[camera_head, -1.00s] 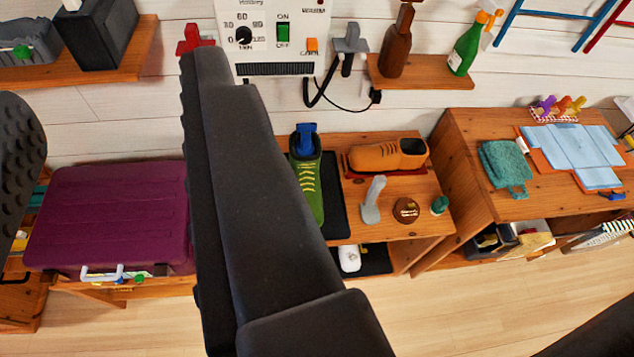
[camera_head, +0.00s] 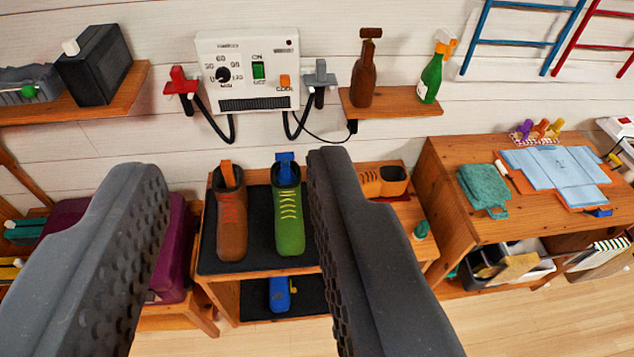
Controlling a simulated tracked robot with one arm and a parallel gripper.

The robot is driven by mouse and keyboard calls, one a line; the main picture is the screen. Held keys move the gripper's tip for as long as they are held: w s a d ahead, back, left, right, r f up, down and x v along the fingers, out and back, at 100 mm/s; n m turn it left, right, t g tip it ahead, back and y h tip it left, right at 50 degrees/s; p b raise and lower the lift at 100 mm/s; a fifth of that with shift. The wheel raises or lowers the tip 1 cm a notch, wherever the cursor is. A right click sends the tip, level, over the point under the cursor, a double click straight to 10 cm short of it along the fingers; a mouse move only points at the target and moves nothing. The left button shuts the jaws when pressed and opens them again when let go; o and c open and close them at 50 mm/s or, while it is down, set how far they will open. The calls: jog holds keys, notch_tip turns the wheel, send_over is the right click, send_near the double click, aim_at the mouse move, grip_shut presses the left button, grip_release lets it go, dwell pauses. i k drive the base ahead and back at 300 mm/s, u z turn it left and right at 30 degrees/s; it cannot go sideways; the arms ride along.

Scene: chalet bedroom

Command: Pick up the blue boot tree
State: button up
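The blue boot tree (camera_head: 285,166) stands upright in the opening of a green boot (camera_head: 288,220) with yellow laces. Its top sticks out above the boot. The boot is on a black mat on a wooden bench (camera_head: 240,278). My gripper (camera_head: 234,164) is open and empty. Its two dark fingers are wide apart in the foreground. In the picture the boot tree lies between them, closer to the right finger. I see no contact with it.
A brown boot (camera_head: 231,225) with an orange boot tree (camera_head: 226,172) stands left of the green one. An orange shoe (camera_head: 383,181) is partly hidden by my right finger. A boot dryer (camera_head: 250,75) hangs above. A blue object (camera_head: 279,294) lies on the lower shelf.

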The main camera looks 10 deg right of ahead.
aim_at(285, 176)
jog(key=z, duration=0.1)
jog(key=i, duration=1)
jog(key=z, duration=1.25)
jog(key=k, duration=0.8)
jog(key=u, duration=1.75)
